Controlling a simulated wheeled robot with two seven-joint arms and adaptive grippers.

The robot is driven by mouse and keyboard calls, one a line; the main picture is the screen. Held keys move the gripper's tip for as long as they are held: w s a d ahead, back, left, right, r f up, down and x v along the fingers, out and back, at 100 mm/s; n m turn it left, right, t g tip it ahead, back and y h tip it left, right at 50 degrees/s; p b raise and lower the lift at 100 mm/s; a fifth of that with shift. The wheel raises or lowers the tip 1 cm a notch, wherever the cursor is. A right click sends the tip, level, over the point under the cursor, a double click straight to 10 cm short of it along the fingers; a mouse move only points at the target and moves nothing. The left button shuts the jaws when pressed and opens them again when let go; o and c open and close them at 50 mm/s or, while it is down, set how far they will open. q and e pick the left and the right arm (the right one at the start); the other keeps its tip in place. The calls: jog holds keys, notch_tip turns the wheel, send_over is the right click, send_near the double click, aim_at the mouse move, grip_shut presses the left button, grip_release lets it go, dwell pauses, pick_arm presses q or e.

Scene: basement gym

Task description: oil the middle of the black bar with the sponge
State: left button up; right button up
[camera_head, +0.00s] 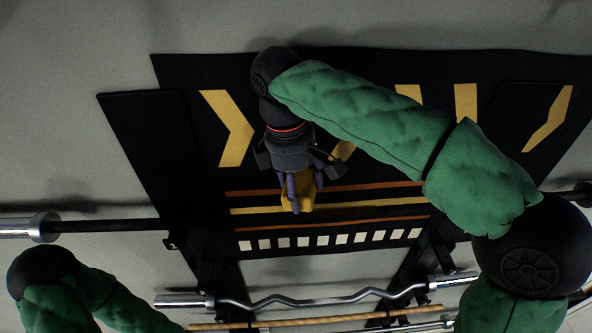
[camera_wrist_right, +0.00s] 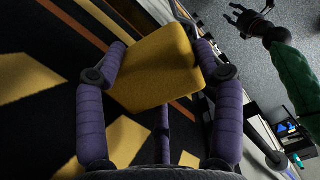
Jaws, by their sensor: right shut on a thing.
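The black bar (camera_head: 110,225) runs across the head view from left to right, with silver collars and sleeves at its left end. My right gripper (camera_head: 300,188) is shut on the yellow sponge (camera_head: 299,201) and sits near the middle of the bar. The sponge also shows in the right wrist view (camera_wrist_right: 160,70), between the purple fingers. I cannot tell whether the sponge touches the bar. My left gripper (camera_wrist_right: 248,20) shows at the upper right of the right wrist view, with its fingers spread and nothing in them. It is outside the head view.
A silver curved bar (camera_head: 320,297) and a wooden rod (camera_head: 310,321) lie along the front, below the black bar. Dark rack uprights stand at left (camera_head: 215,265) and right (camera_head: 430,255). A black mat (camera_head: 370,75) with yellow markings lies behind. Grey floor surrounds it.

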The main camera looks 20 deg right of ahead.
jog(key=shift+w+a+r, duration=0.1)
jog(key=shift+a+r, duration=0.1)
jog(key=shift+r, duration=0.2)
jog(key=shift+w+a+r, duration=0.1)
jog(key=shift+a+r, duration=0.05)
jog(key=shift+r, duration=0.25)
jog(key=shift+d+r, duration=0.2)
jog(key=shift+r, duration=0.45)
jog(key=shift+s, duration=0.1)
